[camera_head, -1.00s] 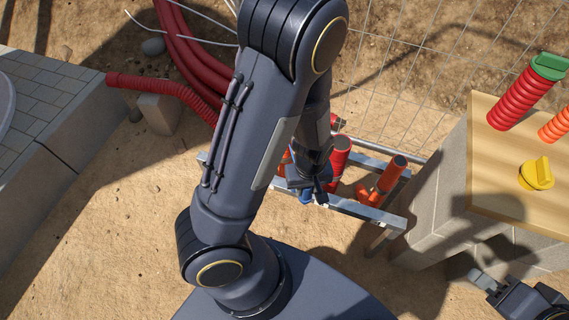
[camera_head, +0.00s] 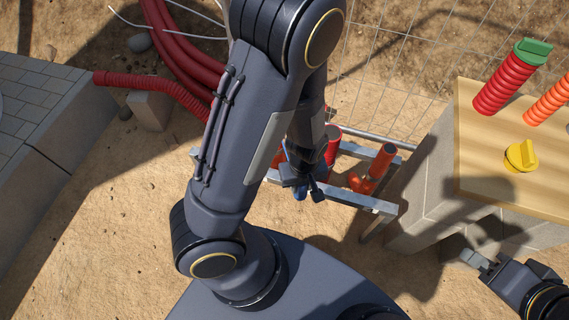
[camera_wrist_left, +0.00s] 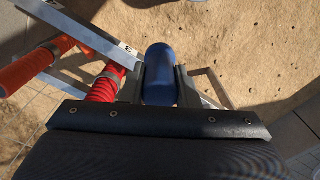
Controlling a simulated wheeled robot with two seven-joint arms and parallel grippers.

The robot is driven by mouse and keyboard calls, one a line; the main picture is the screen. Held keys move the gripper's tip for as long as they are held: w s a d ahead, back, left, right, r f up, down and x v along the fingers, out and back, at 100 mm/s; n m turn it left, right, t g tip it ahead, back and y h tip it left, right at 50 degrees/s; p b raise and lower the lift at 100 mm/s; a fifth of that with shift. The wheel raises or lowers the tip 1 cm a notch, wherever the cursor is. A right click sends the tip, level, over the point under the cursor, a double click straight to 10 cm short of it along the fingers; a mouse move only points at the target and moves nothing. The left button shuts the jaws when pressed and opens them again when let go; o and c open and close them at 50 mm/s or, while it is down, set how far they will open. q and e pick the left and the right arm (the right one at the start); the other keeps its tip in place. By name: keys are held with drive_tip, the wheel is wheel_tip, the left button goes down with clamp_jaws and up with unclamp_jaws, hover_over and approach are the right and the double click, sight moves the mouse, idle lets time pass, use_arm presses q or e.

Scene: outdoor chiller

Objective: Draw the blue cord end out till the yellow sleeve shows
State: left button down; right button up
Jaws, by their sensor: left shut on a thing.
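The blue cord end (camera_wrist_left: 160,75) is a rounded blue cylinder between the two fingers of my left gripper (camera_wrist_left: 160,92) in the left wrist view. The gripper is shut on it. In the head view my left gripper (camera_head: 304,184) is at the metal rack's front rail, and a little blue (camera_head: 300,194) shows beneath it. No yellow sleeve is visible; the cord behind the blue end is hidden by the gripper and arm. My right gripper (camera_head: 478,262) is at the lower right, apart from the rack; its finger opening is unclear.
The metal rack (camera_head: 360,201) holds red and orange pipes (camera_head: 378,165) beside my left gripper. A wooden-topped block wall (camera_head: 475,170) at right carries a green-capped red hose (camera_head: 508,82) and a yellow cap (camera_head: 521,156). Wire mesh stands behind. Sandy ground in front is open.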

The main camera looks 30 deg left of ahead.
sight(304, 192)
use_arm(q)
drive_tip(key=shift+d, duration=0.1)
idle(0.7)
drive_tip(key=shift+s+d+r+p, duration=0.8)
drive_tip(key=shift+s+d+p, duration=0.05)
drive_tip(key=shift+s, duration=0.15)
idle(1.3)
drive_tip(key=shift+s+d+r+p, duration=0.45)
drive_tip(key=shift+d, duration=0.05)
drive_tip(key=shift+w+a, duration=0.1)
idle(1.3)
drive_tip(key=w+a+f+b, duration=0.1)
drive_tip(key=w+a, duration=1)
drive_tip(key=shift+w+a+f, duration=0.15)
drive_tip(key=shift+w+a, duration=0.15)
drive_tip(key=shift+w, duration=0.1)
